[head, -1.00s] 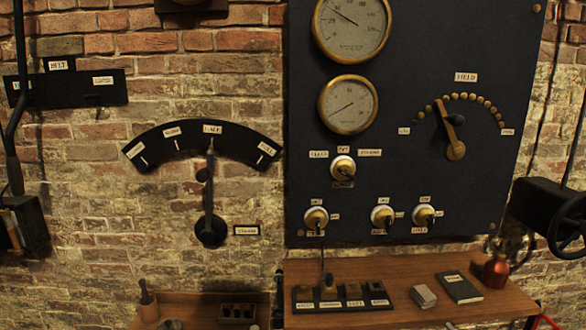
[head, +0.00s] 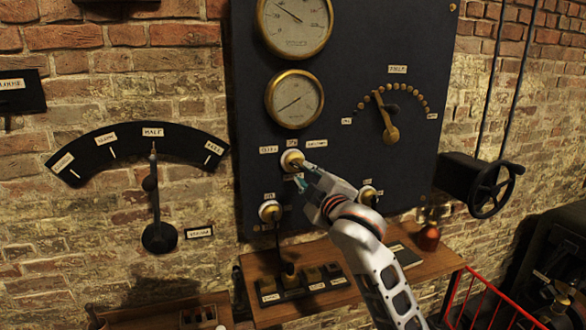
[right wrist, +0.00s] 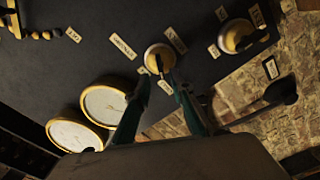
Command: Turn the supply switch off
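The supply switch (head: 291,160) is a brass knob on a round white base on the dark blue panel. Small labels stand to its left, above and to its right; they are too blurred to read surely. In the right wrist view the switch (right wrist: 160,58) sits just beyond my fingertips, with a dark lever on its face. My right gripper (head: 303,178) is close below and right of the knob. Its two fingers (right wrist: 163,84) are spread, with nothing held between them. I cannot tell whether they touch the lever. My left gripper is not in view.
Lower knobs (head: 270,211) sit on the panel below; my right arm hides part of that row. Two gauges (head: 294,98) are above, and a field lever (head: 389,120) is to the right. A wooden shelf (head: 262,262) and a handwheel (head: 492,190) are nearby.

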